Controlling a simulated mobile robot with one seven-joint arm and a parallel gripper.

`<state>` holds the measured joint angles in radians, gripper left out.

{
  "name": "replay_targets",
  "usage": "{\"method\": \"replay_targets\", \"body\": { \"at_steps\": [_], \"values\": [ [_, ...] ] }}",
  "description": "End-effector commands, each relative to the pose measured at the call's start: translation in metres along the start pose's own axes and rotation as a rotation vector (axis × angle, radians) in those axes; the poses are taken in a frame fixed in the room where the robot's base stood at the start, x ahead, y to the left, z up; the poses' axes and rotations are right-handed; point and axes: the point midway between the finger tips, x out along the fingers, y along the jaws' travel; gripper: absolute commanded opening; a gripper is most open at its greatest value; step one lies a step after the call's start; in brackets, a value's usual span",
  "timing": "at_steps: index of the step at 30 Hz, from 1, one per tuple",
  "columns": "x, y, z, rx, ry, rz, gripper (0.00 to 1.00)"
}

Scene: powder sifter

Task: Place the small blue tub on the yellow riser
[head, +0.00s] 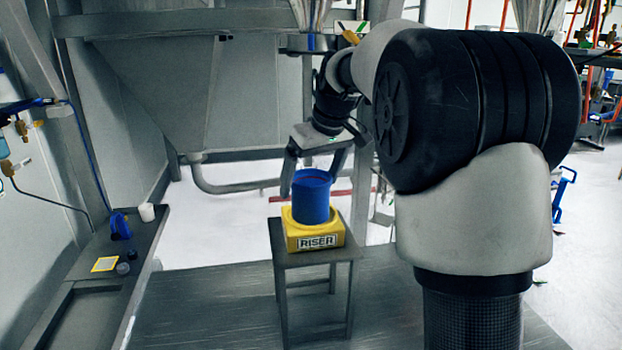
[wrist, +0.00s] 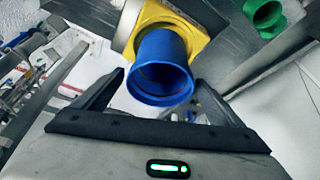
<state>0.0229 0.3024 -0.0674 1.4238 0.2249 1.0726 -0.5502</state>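The small blue tub (head: 311,200) stands upright on the yellow riser (head: 292,232), which carries a RISER label and sits on a small grey stand. In the wrist view the tub (wrist: 160,70) shows its open rim toward the camera, with the riser (wrist: 197,40) behind it. In the wrist view my gripper (wrist: 160,78) is open, one finger on each side of the tub, with visible gaps between fingers and tub. The far side of the tub's base is hidden.
The small grey stand (head: 338,252) is little wider than the riser. A side bench (head: 140,240) at left holds a blue scoop (head: 120,226), a white cup (head: 147,212) and a yellow-framed piece (head: 105,264). A green round item (wrist: 265,15) shows in the wrist view. A large grey hopper (head: 170,90) hangs behind.

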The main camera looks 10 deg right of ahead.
Motion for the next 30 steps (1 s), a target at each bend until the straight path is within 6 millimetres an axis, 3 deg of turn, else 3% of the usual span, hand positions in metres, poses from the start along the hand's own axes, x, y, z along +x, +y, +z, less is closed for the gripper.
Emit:
{"method": "replay_targets", "body": {
  "at_steps": [6,11,24,30],
  "values": [
    [-0.002,0.000,-0.001,0.000,0.000,0.000,0.91],
    [-0.014,0.001,-0.001,0.000,0.003,0.002,0.91],
    [-0.050,0.000,0.087,0.003,0.002,0.001,0.91],
    [-0.059,0.000,0.106,0.000,0.001,0.001,0.91]
  ]
}}
